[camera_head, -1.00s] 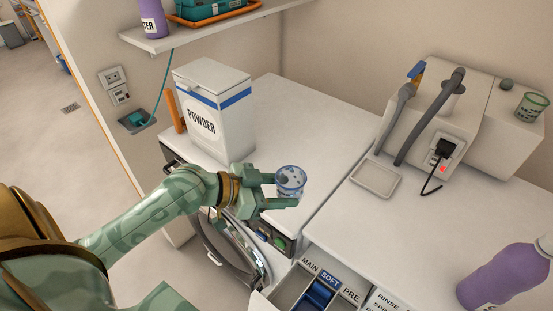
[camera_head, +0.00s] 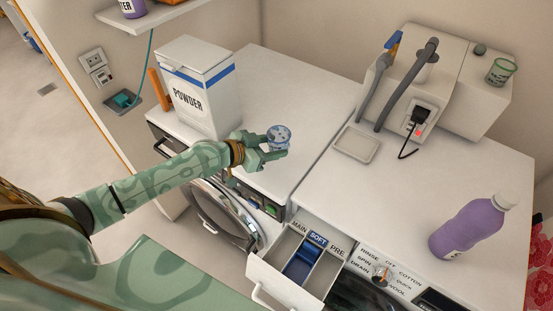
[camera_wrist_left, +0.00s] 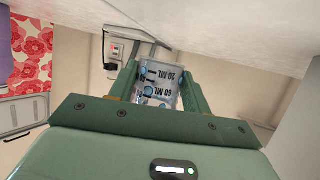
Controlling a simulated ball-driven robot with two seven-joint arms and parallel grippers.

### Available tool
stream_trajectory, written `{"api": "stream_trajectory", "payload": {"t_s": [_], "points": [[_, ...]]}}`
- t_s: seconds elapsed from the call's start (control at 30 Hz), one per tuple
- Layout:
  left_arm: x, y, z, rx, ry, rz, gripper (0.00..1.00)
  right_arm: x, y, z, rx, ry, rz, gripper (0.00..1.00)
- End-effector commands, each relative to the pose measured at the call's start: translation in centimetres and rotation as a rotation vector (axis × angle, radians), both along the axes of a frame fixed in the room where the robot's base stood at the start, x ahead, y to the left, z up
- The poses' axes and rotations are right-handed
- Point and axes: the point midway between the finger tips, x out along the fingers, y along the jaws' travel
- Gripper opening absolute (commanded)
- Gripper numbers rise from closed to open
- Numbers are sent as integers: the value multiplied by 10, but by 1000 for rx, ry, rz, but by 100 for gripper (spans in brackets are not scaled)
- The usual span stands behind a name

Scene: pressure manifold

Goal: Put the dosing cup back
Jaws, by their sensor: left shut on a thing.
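My left gripper (camera_head: 268,150) is shut on the dosing cup (camera_head: 279,135), a small clear cup with blue tint. It holds the cup above or at the white top of the left machine, right of the powder box (camera_head: 203,95); I cannot tell whether the cup touches the top. In the left wrist view the cup (camera_wrist_left: 158,86) sits between the two green fingers, with "20 ML" and "60 ML" marks on its side. My right gripper is not in view.
An open drawer (camera_head: 262,272) with MAIN, SOFT and PRE compartments juts out at the lower middle. A purple bottle (camera_head: 468,226) stands on the right machine. A shallow tray (camera_head: 356,145) lies near the grey hoses (camera_head: 404,85).

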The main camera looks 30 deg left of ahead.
Motion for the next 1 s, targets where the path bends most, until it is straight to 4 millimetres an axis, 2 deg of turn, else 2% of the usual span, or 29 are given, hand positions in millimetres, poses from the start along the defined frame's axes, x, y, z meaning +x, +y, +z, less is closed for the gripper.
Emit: {"api": "stream_trajectory", "payload": {"t_s": [0.03, 0.17, 0.27, 0.4, 0.83, 0.87, 0.9, 0.93, 1.0], "points": [[6, 0, -10, 0, 0, 1, 26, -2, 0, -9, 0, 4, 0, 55], [13, 0, -15, 0, -1, 1, 26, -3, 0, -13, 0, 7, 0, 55], [22, 0, -29, -2, 0, 1, 26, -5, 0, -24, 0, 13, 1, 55], [19, 0, -51, -2, 4, 1, 26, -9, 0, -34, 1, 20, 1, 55], [19, 0, -56, 1, -1, 1, 26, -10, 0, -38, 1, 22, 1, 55], [19, 0, -56, 1, -1, 1, 51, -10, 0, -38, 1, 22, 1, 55], [19, 0, -55, 1, -2, 1, 62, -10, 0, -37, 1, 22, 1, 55], [19, 0, -55, 1, -2, 1, 70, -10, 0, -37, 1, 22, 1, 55], [19, 0, -54, 1, -2, 1, 70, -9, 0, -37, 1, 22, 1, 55]]}}
